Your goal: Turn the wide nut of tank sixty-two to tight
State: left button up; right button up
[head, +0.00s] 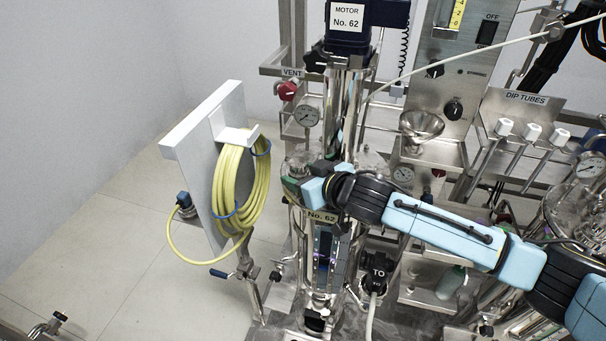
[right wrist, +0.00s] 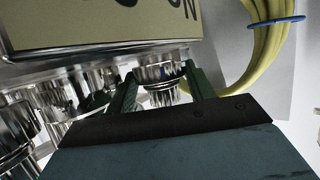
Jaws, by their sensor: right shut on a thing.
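My right gripper (head: 291,186) is at the left side of the tank's top. In the right wrist view, the green fingers of my right gripper (right wrist: 160,82) stand on either side of a round steel nut (right wrist: 163,72) and are shut on it. In the head view the gripper mostly hides this nut. Its tightness cannot be read. My left gripper is in neither view.
A white hanger panel (head: 205,125) with a coiled yellow hose (head: 240,185) stands just left of the tank. A "TO" connector (head: 378,270) with a hose is below my forearm. A steel funnel (head: 421,125) and dip tubes (head: 530,132) are at the right. Left floor is mostly clear.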

jog(key=shift+s+a+m+t+h, duration=0.15)
jog(key=shift+m+t+h, duration=0.2)
jog(key=shift+m, duration=0.25)
jog(key=shift+a+m+t+h+p, duration=0.1)
jog(key=shift+m+t+h+p, duration=0.25)
jog(key=shift+m+h, duration=0.45)
jog(key=shift+a+f+m+t+h, duration=0.15)
jog(key=shift+m+t+h, duration=0.35)
jog(key=shift+m+h, duration=0.8)
jog(key=shift+a+m+h+b, duration=0.1)
jog(key=shift+m+h+b, duration=0.7)
jog(key=shift+h, duration=0.65)
jog(key=shift+a+m+h, duration=0.1)
jog(key=shift+m+h, duration=0.5)
jog(key=shift+m+h+b, duration=0.4)
jog(key=shift+b, duration=0.1)
jog(key=o, duration=0.7)
jog(key=shift+s+r, duration=0.15)
jog(key=shift+r, duration=0.05)
